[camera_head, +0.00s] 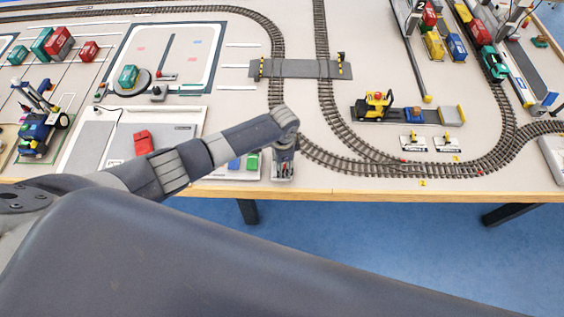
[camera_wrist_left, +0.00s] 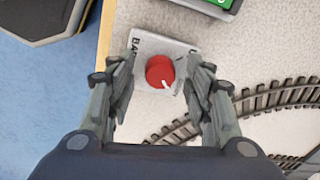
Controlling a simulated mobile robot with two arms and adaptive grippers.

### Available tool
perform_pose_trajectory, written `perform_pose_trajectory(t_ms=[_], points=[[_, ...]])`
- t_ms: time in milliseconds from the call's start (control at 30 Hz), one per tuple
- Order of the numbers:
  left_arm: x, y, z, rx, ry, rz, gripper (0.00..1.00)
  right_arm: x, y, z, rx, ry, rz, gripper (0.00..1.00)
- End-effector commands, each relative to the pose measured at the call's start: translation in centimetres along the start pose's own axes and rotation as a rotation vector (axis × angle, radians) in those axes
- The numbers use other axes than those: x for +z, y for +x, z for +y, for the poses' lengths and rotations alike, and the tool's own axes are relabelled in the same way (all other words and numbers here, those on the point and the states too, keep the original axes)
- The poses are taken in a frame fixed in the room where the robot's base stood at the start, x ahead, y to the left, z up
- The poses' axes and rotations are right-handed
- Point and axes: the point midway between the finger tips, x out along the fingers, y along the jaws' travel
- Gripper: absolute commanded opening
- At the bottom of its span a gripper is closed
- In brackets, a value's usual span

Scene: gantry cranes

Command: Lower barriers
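A red round knob (camera_wrist_left: 159,71) with a white pointer mark sits on a light grey plate (camera_wrist_left: 150,45) with partly covered lettering that begins "BA". The pointer is toward the lower right in the left wrist view. My left gripper (camera_wrist_left: 162,66) is open, with its fingers apart on either side of the knob. In the head view my left gripper (camera_head: 283,168) points down at the table's front edge and hides the knob. The grey level crossing (camera_head: 300,68) lies across two tracks farther back, with yellow-black striped barrier parts at its ends. My right gripper is not in view.
Curved railway track (camera_head: 340,158) runs close to the right of my left gripper. A yellow vehicle (camera_head: 376,104) and two small white switch plates (camera_head: 446,144) are farther right. A red container (camera_head: 143,142) lies to the left. The table's wooden edge (camera_head: 365,192) is in front.

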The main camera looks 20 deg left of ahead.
Motion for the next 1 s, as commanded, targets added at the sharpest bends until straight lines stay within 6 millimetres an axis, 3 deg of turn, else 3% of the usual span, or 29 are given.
perform_pose_trajectory(t_ms=[200,367,800,1000], points=[[0.0,-0.2,0.0,0.000,0.000,0.000,0.47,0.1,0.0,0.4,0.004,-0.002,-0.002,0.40],[0.0,-1.6,-0.1,-0.001,0.001,0.002,0.47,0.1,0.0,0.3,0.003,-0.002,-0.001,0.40],[-0.1,-10.1,-0.1,-0.002,0.001,0.002,0.47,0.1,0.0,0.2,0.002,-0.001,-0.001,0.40],[0.0,-11.8,0.0,0.000,0.000,0.000,0.47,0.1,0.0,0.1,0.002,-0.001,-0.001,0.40]])
